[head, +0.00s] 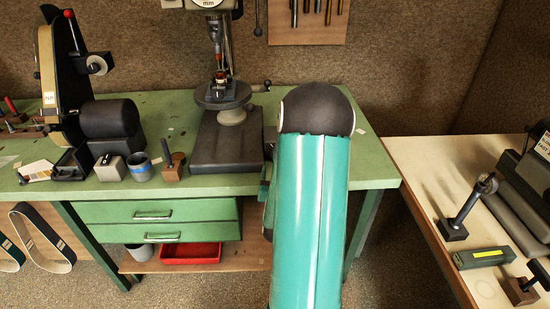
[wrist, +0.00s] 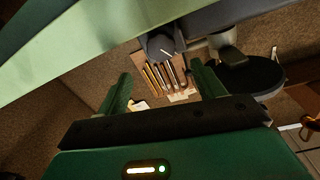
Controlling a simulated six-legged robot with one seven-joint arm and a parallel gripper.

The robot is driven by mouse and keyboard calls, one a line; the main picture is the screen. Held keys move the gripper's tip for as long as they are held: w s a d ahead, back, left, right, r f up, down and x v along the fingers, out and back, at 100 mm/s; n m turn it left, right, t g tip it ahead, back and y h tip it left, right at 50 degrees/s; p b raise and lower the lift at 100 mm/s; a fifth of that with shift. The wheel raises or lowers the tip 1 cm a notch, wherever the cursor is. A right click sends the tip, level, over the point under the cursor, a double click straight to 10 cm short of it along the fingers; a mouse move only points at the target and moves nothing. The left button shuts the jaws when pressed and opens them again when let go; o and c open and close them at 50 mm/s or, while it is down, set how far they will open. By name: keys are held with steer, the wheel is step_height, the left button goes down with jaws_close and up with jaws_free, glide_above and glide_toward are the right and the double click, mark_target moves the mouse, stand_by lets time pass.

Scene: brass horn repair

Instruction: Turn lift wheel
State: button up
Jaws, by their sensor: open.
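The drill press stands on the green bench, with its dark base (head: 225,142) and round table (head: 223,95) in the head view. A small crank-like handle (head: 262,87) sticks out to the right of the round table; I cannot tell whether it is the lift wheel.
A belt sander (head: 62,85) stands at the left of the green bench (head: 370,170). A grey cup (head: 140,166) and small blocks sit at its front. A tool board (head: 307,25) hangs behind. A pale side table (head: 425,165) stands at right, with floor between.

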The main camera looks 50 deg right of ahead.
steer(key=x, duration=0.9)
steer(key=shift+w+a, duration=0.1)
steer(key=c, duration=1)
